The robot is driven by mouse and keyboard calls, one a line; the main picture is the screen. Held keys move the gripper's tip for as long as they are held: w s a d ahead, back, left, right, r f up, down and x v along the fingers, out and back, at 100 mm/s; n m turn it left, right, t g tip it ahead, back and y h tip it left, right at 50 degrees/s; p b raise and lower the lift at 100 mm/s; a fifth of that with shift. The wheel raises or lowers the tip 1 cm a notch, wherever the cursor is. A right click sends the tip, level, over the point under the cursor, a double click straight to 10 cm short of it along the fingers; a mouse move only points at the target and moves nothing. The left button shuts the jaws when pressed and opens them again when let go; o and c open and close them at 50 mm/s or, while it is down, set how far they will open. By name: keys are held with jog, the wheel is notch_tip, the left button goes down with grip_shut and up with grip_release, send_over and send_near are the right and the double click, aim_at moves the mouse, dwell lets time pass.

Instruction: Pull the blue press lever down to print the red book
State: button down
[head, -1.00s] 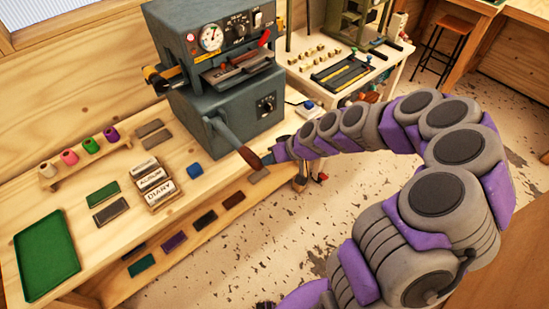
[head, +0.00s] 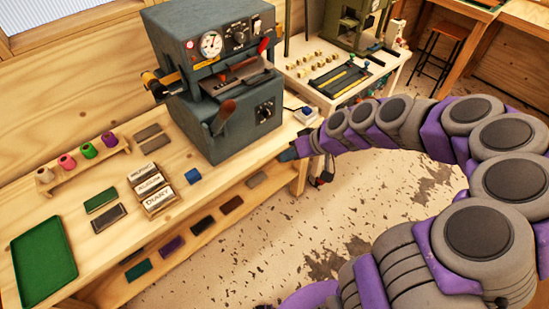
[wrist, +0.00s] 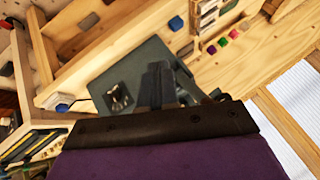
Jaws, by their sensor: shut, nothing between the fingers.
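The blue-grey press (head: 222,120) stands on the wooden bench, and it also shows in the wrist view (wrist: 130,75). In the wrist view my fingers (wrist: 158,85) are together in front of the press.
A label rack (head: 156,190), a blue block (head: 193,176) and a green tray (head: 43,262) are on the bench. Coloured spools (head: 88,150) stand behind. Several dark flat pieces, one reddish-brown (head: 232,204), lie on the lower shelf. A white table (head: 388,75) stands right; the floor in front is open.

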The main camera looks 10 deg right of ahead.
jog(key=v, duration=0.4)
jog(key=shift+s+d+f, duration=0.1)
jog(key=shift+d+f, duration=0.15)
jog(key=shift+f, duration=0.05)
dwell(1.0)
jog(key=s+a+r+g+h, duration=0.2)
jog(key=s+r, duration=0.1)
jog(key=s, duration=0.6)
jog(key=s+a+r+g+h, duration=0.1)
jog(key=s+r+g+h, duration=0.1)
jog(key=s, duration=0.8)
jog(key=s+d+r+m+g+h, duration=0.1)
jog(key=s+d+m+h, duration=0.2)
jog(key=s, duration=0.8)
jog(key=shift+d+r+m+g, duration=0.35)
jog(key=shift+d+m, duration=0.1)
jog(key=shift+m, duration=0.15)
jog(key=c, duration=1.8)
grip_release()
